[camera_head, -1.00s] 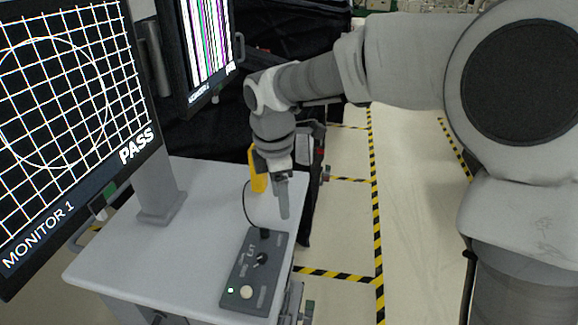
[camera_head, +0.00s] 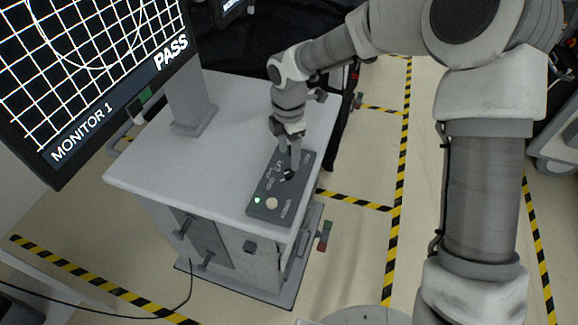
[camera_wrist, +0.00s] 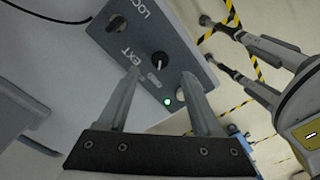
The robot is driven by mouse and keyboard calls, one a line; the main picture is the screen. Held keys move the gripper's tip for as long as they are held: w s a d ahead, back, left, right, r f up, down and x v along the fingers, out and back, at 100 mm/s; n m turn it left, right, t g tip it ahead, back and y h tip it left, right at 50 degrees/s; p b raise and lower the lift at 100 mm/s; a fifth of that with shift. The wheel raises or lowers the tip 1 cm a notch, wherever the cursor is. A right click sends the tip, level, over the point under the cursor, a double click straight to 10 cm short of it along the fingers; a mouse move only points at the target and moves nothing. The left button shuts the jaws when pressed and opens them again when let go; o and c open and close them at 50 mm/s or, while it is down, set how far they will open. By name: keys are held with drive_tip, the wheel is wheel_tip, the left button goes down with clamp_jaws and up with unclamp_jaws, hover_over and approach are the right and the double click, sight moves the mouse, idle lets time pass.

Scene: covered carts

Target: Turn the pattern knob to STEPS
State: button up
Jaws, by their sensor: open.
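A dark grey control box (camera_head: 256,207) lies on the grey cart top near its right edge. Its black knob (camera_head: 289,175) is on the upper face; it also shows in the wrist view (camera_wrist: 160,58), beside lettering that reads EXT. I cannot read any STEPS label or tell the knob's setting. My gripper (camera_head: 290,158) points down just over the box. In the wrist view my gripper (camera_wrist: 160,73) is open, its two fingers apart on either side of the knob's line, with nothing between them. I cannot tell whether they touch the box.
Monitor 1 (camera_head: 95,85), showing a grid, a circle and PASS, stands on the cart (camera_head: 160,150) at left. The box carries a lit green lamp (camera_wrist: 167,102), a pale button (camera_wrist: 183,93) and a dark socket (camera_wrist: 117,23). Open floor with striped tape lies right.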

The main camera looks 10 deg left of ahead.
sight(289, 172)
wheel_tip(289, 172, down, 6)
idle(0.4)
clamp_jaws()
